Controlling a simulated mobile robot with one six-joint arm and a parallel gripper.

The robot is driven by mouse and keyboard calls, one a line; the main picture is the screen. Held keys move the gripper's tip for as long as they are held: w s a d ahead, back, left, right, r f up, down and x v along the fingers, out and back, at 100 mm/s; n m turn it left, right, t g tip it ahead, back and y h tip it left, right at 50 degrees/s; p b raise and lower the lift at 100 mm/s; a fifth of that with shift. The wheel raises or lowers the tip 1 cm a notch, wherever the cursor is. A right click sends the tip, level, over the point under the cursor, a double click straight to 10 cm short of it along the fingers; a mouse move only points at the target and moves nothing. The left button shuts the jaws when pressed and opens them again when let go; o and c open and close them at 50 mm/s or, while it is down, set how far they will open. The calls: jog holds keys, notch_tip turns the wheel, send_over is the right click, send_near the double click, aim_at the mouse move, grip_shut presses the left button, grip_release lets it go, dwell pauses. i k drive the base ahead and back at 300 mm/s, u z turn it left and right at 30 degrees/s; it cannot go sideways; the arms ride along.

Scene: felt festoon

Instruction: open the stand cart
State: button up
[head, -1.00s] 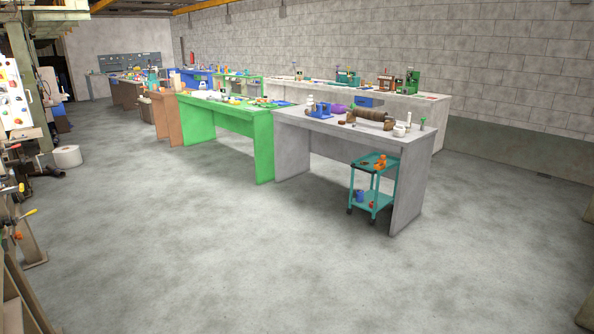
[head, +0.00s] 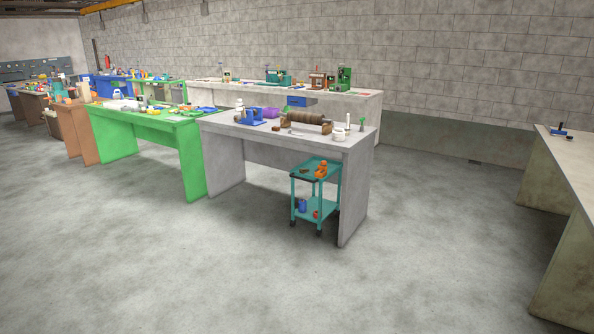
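A small teal two-shelf cart (head: 318,207) stands on the floor at the right end of the grey workbench, partly under its top. It is the only cart in view, and I see no door or drawer on it. Its top tray carries an orange object (head: 321,170) and a small dark item. Its lower shelf holds a blue container (head: 302,205) and a small red item. It stands on dark casters. The cart is some distance ahead of me. My gripper is not in view.
The grey workbench (head: 225,160) holds a roller, a blue device and small pots. A green bench (head: 120,140) adjoins it at left. A light bench stands behind by the block wall. Another bench (head: 565,175) stands at far right. The floor in front is clear.

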aim_at(324, 207)
jog(key=z, duration=0.3)
jog(key=i, duration=2.6)
jog(key=u, duration=0.65)
jog(key=i, duration=0.6)
jog(key=u, duration=1.1)
jog(key=i, duration=0.7)
jog(key=u, duration=0.45)
